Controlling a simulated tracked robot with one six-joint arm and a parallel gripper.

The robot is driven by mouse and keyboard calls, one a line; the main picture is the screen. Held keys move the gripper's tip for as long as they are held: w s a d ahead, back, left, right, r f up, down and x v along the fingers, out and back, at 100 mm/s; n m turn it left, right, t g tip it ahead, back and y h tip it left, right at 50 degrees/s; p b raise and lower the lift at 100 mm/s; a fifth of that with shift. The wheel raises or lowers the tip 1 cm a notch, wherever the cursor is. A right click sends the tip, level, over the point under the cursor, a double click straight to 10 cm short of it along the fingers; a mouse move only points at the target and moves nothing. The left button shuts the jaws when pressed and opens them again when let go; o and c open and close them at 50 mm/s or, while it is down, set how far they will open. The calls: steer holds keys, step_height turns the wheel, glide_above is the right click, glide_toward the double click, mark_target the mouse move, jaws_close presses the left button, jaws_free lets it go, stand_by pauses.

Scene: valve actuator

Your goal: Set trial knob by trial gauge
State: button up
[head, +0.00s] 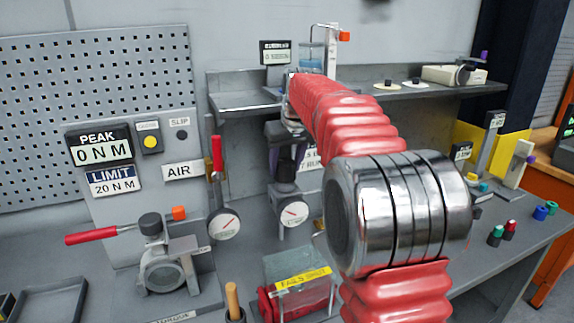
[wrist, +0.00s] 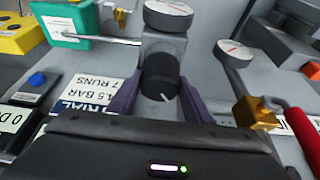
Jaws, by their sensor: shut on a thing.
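The trial knob (wrist: 160,75) is a black cylinder with a white pointer line, in the middle of the wrist view. My gripper (wrist: 158,98) is shut on it, with one purple finger on each side. In the head view my gripper (head: 287,150) points down at the knob's fitting, and the knob is mostly hidden. The trial gauge (head: 292,213) is a white dial with a red needle just below the gripper. In the wrist view the gauge (wrist: 168,8) shows beyond the knob.
A second gauge (head: 223,223) with a red-handled lever (head: 217,158) stands left of the trial gauge. A clear box (head: 298,280) with a yellow label sits in front. A clamp-like device with a red handle (head: 92,235) stands at the left. Small caps lie at the right.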

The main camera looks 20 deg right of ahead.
steer(key=m+h, duration=0.1)
steer(key=m, duration=0.2)
steer(key=m+h, duration=0.1)
steer(key=m, duration=0.2)
steer(key=shift+a+m+g+h, duration=0.15)
steer(key=shift+m+g+h, duration=0.15)
steer(key=m+g, duration=0.1)
steer(key=m, duration=0.2)
steer(key=m+g+h, duration=0.1)
steer(key=m, duration=0.2)
steer(key=shift+w+m+h, duration=0.15)
steer(key=shift+m+h, duration=0.15)
steer(key=o, duration=1.1)
steer(key=shift+c, duration=0.2)
steer(key=shift+r, duration=0.15)
steer(key=v, duration=1.3)
steer(key=shift+a+r, duration=0.2)
